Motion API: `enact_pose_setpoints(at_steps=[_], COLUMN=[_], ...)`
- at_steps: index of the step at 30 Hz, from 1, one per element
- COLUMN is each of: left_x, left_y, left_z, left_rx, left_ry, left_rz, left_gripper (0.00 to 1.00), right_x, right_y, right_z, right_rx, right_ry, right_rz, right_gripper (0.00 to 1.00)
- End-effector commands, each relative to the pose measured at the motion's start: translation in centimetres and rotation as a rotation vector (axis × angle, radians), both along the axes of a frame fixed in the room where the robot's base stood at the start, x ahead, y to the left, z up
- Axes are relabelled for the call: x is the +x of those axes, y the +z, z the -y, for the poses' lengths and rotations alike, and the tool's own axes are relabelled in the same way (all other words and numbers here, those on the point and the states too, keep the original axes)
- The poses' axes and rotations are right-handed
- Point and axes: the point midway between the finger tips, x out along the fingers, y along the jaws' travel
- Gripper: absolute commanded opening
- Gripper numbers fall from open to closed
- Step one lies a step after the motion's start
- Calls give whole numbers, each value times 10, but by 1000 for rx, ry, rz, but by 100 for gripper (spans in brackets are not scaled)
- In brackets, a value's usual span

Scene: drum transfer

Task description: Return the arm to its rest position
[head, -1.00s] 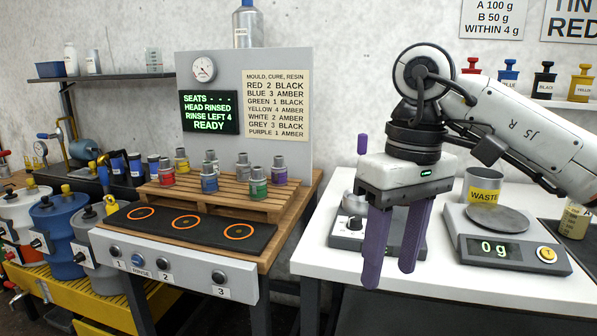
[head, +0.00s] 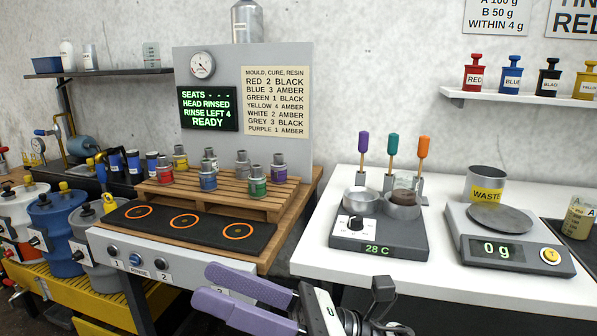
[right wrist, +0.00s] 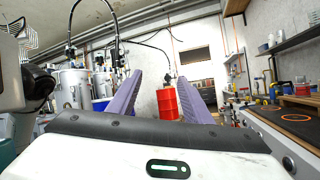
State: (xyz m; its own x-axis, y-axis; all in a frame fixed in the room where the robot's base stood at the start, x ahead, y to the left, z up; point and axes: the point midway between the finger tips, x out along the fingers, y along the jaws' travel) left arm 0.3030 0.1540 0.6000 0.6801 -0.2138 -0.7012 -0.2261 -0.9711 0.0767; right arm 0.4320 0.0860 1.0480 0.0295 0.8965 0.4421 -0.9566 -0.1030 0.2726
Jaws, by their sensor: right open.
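My right gripper (head: 245,301) is low in the head view, in front of the rinse bench, with its purple fingers pointing left. The fingers are apart with nothing between them. In the right wrist view the two purple fingers (right wrist: 164,98) also stand apart and empty, and a red drum (right wrist: 168,103) shows in the background between them. My left gripper is not in view.
The rinse bench (head: 190,264) with three orange-ringed seats stands just behind the gripper. Small drums stand on a wooden pallet (head: 225,197). The white table (head: 320,262) holds a warmer (head: 378,235), a scale (head: 510,244) and a waste cup (head: 487,184).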

Motion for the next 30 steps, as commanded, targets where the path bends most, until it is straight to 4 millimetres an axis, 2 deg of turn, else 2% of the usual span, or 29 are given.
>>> enact_pose_setpoints(at_steps=[1, 4, 5, 6, 8, 9, 11, 12, 14, 15, 19, 21, 24, 27, 28, 30], left_x=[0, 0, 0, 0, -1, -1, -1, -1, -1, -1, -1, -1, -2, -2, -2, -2], left_y=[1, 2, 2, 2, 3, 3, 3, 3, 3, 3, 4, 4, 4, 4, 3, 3], left_z=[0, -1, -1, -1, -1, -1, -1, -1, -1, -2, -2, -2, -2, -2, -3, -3], left_rx=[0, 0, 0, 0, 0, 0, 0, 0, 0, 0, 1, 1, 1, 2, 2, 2], left_ry=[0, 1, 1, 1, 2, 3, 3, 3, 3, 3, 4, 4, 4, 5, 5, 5], left_rz=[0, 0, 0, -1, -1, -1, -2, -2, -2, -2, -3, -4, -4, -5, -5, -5], left_gripper=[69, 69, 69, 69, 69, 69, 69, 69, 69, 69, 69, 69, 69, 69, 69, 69], right_x=[15, 47, 55, 63, 70, 70, 65, 58, 43, 30, -24, -54, -92, -117, -122, -129], right_y=[-12, -49, -64, -88, -128, -155, -195, -222, -262, -287, -360, -390, -419, -435, -438, -442], right_z=[12, 46, 57, 73, 97, 112, 133, 147, 165, 177, 208, 221, 233, 240, 241, 243], right_rx=[76, 246, 301, 379, 500, 579, 700, 781, 906, 993, 1277, 1418, 1588, 1700, -1704, -1700], right_ry=[-35, -99, -115, -139, -173, -194, -227, -249, -284, -309, -397, -445, -503, -544, 548, 548], right_rz=[-221, -666, -798, -973, -1219, -1367, -1571, -1698, -1874, -1984, -2283, -2401, -2516, -2578, 2564, 2527], right_gripper=[45, 45, 45, 45, 45, 45, 45, 45, 45, 45, 45, 45, 45, 45, 45, 45])
